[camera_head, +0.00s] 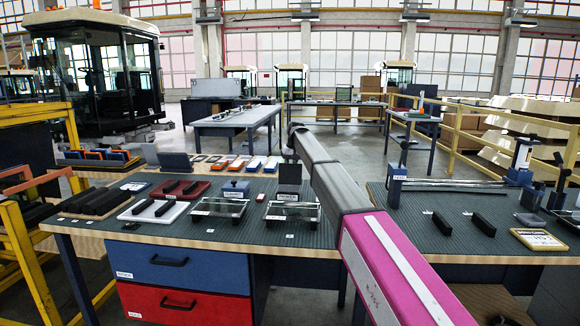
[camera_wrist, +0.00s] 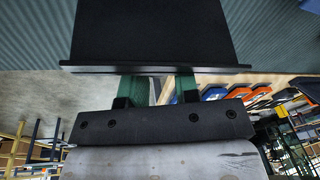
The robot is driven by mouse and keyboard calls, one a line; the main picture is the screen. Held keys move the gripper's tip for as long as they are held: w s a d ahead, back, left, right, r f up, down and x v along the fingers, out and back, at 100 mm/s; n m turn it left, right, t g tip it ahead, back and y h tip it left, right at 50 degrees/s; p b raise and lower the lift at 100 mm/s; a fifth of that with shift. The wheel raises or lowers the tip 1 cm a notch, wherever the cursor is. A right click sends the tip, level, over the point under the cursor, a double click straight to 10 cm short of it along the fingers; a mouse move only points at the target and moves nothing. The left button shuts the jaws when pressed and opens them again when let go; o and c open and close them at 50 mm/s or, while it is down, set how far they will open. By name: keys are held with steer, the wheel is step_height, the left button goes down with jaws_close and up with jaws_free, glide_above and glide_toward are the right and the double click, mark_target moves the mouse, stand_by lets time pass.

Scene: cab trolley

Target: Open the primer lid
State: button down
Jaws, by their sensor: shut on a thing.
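The primer box (camera_head: 287,197) is a small dark box with a white label, standing at the back of the grey bench mat. Its dark lid (camera_head: 290,174) shows as an upright panel above the box, so it appears raised. In the wrist view the lid (camera_wrist: 155,30) is a broad black panel with a straight lip. My gripper (camera_wrist: 160,80) has two green fingers at that lip and is shut on it. In the head view my arm reaches over the bench to the lid and hides much of the gripper. The exact lid angle is hard to tell.
A blue box (camera_head: 235,188) and a glass-topped tray (camera_head: 218,207) stand left of the primer box; another glass-topped tray (camera_head: 292,211) is in front. Orange, white and blue blocks (camera_head: 255,163) line the back edge. A right-hand bench (camera_head: 470,235) holds black bars.

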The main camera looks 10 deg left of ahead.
steer(key=shift+d+f, duration=0.55)
steer(key=shift+d, duration=0.15)
steer(key=c, duration=0.9)
jaws_free()
steer(key=shift+d, duration=0.1)
steer(key=shift+o, duration=0.2)
steer(key=shift+w+a+r, duration=0.1)
steer(key=shift+a+r, duration=0.3)
step_height(320, 180, up, 10)
steer(key=d, duration=0.1)
steer(key=shift+s+d+r, duration=0.2)
steer(key=shift+s+d, duration=0.15)
steer(key=shift+s, duration=0.1)
